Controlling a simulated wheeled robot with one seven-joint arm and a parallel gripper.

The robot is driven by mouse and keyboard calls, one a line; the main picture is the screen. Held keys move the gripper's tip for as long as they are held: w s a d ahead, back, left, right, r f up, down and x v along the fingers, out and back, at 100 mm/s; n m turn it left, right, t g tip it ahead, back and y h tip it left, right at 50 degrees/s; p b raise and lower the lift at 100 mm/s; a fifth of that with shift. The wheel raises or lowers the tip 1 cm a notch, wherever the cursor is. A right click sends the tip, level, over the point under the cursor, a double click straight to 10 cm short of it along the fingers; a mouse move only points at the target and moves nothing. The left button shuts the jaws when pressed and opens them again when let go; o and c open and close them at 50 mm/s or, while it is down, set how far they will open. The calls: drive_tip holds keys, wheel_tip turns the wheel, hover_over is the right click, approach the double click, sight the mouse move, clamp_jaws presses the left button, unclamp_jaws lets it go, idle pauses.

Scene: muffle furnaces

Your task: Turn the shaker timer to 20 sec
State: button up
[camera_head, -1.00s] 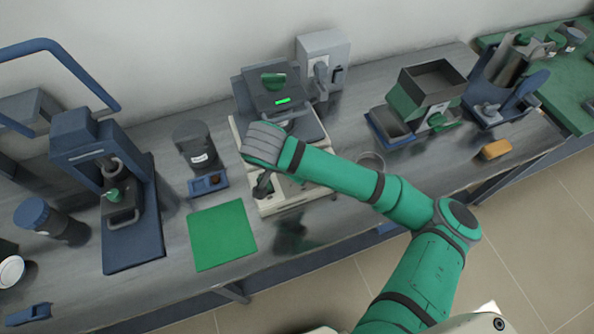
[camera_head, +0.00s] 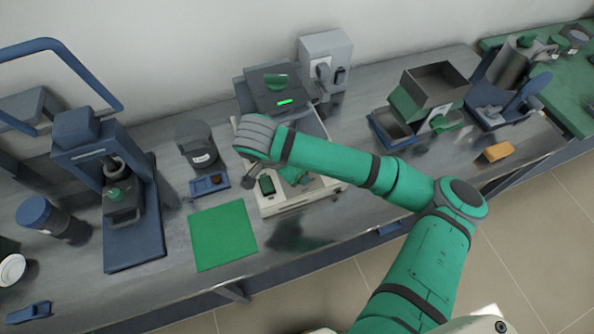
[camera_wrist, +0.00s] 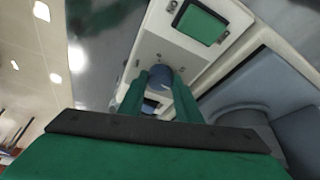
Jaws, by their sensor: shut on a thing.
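In the wrist view, a round blue-grey knob (camera_wrist: 159,78) sits on the pale front panel (camera_wrist: 150,50). My gripper (camera_wrist: 160,82) has its two green fingers shut on the knob, one on each side. In the head view my arm crosses over the shaker and hides the knob. I cannot read the dial setting.
A dark unit with a lit green readout (camera_head: 285,102) stands behind the shaker. A green mat (camera_head: 222,234) and a small blue tray (camera_head: 209,184) lie to its left. A blue press (camera_head: 119,200) stands farther left. An orange block (camera_head: 497,152) lies to the right.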

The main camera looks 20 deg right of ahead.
drive_tip(key=o, duration=1.1)
drive_tip(key=shift+c, duration=0.2)
drive_tip(key=v, duration=1.1)
drive_tip(key=shift+d+f, duration=0.1)
